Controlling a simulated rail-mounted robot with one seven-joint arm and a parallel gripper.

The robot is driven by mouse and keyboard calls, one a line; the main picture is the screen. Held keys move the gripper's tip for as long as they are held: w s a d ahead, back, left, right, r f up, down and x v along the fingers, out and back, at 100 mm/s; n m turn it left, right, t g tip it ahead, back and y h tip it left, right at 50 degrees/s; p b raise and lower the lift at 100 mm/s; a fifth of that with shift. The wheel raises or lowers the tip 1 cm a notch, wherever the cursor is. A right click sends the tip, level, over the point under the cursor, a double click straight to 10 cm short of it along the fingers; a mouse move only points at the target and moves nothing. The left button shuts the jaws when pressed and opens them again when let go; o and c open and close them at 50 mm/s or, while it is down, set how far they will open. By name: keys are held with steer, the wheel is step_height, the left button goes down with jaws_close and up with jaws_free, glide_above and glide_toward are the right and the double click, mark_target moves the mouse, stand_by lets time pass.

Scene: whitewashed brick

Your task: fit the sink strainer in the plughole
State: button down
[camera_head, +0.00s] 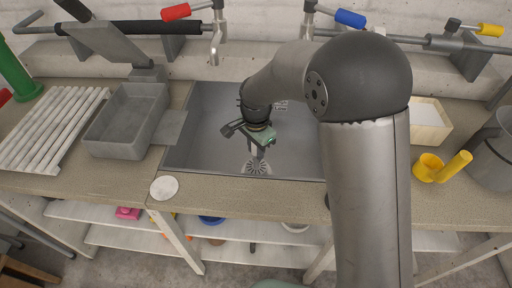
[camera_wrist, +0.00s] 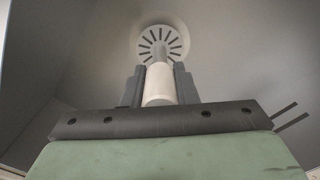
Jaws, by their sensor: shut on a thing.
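The sink strainer is a pale round disc with dark radial slots and a stem in its middle; it shows in the head view (camera_head: 257,168) and the wrist view (camera_wrist: 146,37). My gripper (camera_head: 261,153) points down into the grey sink (camera_head: 215,135), above the disc. In the wrist view its two dark fingers (camera_wrist: 159,84) are shut on the white, thicker part of the stem. A pale round recess (camera_wrist: 179,29) surrounds the disc at the sink floor. The strainer hides the plughole, and I cannot tell whether it is seated or just above.
A grey basin (camera_head: 128,120) and white slatted rack (camera_head: 52,128) stand left of the sink. A flat white disc (camera_head: 164,188) lies on the front counter. Yellow (camera_head: 429,168) and grey (camera_head: 492,150) vessels stand right. Taps (camera_head: 216,40) rise behind. The sink's left half is clear.

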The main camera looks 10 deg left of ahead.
steer(key=shift+f+b, duration=0.8)
steer(key=shift+f, duration=0.4)
steer(key=c, duration=1.1)
jaws_free()
step_height(320, 180, up, 17)
steer(key=shift+r, duration=0.2)
